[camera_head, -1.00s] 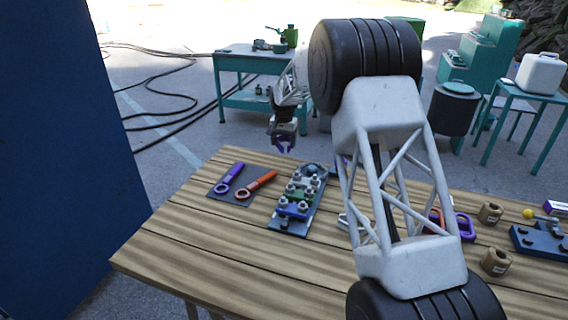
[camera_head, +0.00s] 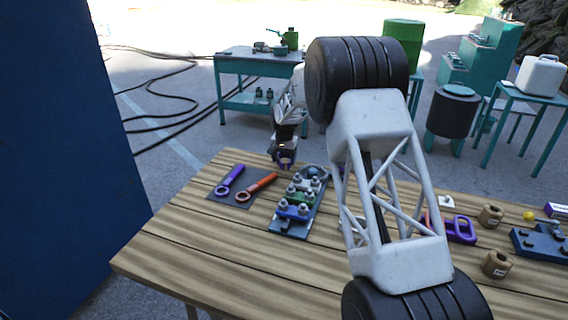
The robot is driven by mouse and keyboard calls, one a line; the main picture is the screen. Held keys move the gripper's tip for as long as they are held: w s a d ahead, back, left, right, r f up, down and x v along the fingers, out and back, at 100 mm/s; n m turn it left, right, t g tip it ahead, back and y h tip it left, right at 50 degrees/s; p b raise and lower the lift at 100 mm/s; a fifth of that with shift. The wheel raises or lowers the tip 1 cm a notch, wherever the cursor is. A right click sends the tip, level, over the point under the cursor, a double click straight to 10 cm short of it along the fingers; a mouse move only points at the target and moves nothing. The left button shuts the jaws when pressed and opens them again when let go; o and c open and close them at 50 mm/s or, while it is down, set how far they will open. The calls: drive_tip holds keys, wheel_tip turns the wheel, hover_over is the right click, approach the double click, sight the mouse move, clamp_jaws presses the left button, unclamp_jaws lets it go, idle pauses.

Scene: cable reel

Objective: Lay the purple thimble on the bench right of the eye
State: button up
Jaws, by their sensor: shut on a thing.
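My gripper (camera_head: 285,158) is small and far off, at the back edge of the wooden bench (camera_head: 190,245). It points down and is shut on the purple thimble (camera_head: 287,162), of which only a small purple patch shows between the fingers. They are just behind and left of the far end of a dark plate (camera_head: 290,228) with blue, green and white clamp blocks. Whether the thimble touches the bench I cannot tell. I cannot make out the eye for certain; my arm hides the middle of the bench.
A purple spanner (camera_head: 230,180) and an orange spanner (camera_head: 257,187) lie on a dark mat left of the plate. Right of my arm are a purple shackle (camera_head: 461,230), two brown bushings (camera_head: 497,264) and a blue block (camera_head: 540,243). The bench's front left is clear.

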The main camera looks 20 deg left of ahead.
drive_tip(key=shift+f, duration=1.05)
drive_tip(key=shift+f, duration=0.15)
drive_tip(key=o, duration=1)
drive_tip(key=shift+r, duration=6.15)
